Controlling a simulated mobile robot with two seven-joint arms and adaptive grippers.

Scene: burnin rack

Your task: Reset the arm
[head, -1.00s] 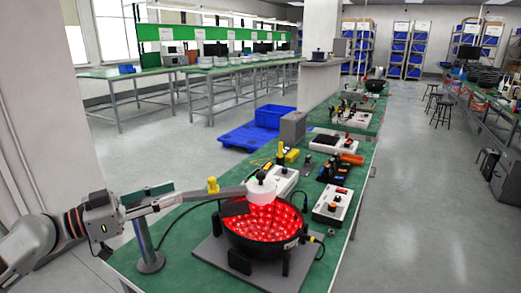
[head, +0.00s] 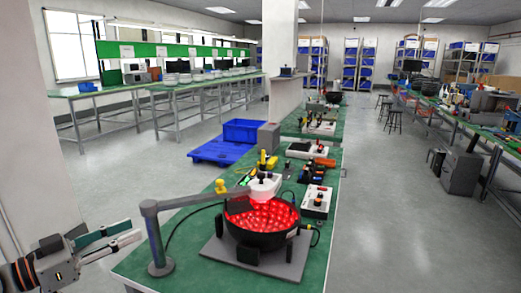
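My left gripper (head: 134,230) is at the lower left, beside the left edge of the green bench. Its two fingers point right with a gap between them, and nothing is seen between them. It is left of the grey post (head: 157,240) and apart from it. The post's arm reaches over to a white ring-like lamp head (head: 264,186) above a black bowl (head: 260,243) of red-lit parts. My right gripper is not in view.
The green bench (head: 190,275) carries a grey base plate (head: 215,248), a white control box (head: 317,203) and several small tools farther back. A blue pallet (head: 215,152) with a blue crate (head: 243,130) stands on the floor behind.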

